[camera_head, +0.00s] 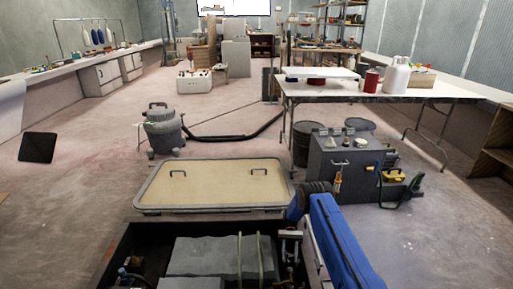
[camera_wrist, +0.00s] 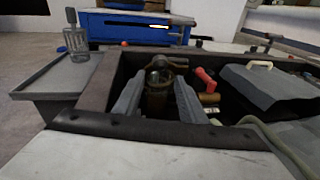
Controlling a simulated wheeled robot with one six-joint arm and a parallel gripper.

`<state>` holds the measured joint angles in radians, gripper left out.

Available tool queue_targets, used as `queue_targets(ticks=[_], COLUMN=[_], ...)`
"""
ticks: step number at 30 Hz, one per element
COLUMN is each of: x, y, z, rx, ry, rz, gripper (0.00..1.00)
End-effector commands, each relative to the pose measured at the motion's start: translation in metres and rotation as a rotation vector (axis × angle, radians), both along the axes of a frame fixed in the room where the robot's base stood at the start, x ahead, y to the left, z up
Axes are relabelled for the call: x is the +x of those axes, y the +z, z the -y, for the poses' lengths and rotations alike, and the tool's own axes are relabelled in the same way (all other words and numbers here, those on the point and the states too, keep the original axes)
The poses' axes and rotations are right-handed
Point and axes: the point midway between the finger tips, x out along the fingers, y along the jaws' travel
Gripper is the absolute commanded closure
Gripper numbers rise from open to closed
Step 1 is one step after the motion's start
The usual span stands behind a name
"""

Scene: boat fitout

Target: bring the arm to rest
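My arm (camera_head: 345,245) shows in the head view as a blue link at the lower right, reaching over the near edge of a dark open bay (camera_head: 128,243). My gripper (camera_wrist: 159,80) shows in the wrist view, its two grey fingers spread apart. A dark round fitting with a brownish ring (camera_wrist: 158,92) appears between the fingers; I cannot tell whether it is touched. The fingers do not look closed on it. In the head view I cannot make out the fingertips clearly.
The bay holds grey boxes (camera_head: 205,256), a hose and a red-handled part (camera_wrist: 206,80). A clear bottle (camera_wrist: 76,40) stands on a side tray (camera_wrist: 50,75). A tan hatch panel (camera_head: 215,185), a vacuum (camera_head: 164,130) and a grey cabinet (camera_head: 343,170) stand beyond. Open floor lies left.

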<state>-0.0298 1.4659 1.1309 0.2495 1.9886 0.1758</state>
Motion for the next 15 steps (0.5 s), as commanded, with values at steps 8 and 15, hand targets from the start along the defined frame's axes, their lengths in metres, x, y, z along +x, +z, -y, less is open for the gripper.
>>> queue_targets(ticks=[8, 15], x=[0.017, 0.025], y=[0.061, 0.125], z=[0.002, 0.006], rx=[-0.006, -0.014], ry=[0.003, 0.009], rz=[0.104, 0.215], gripper=[0.63, 0.63])
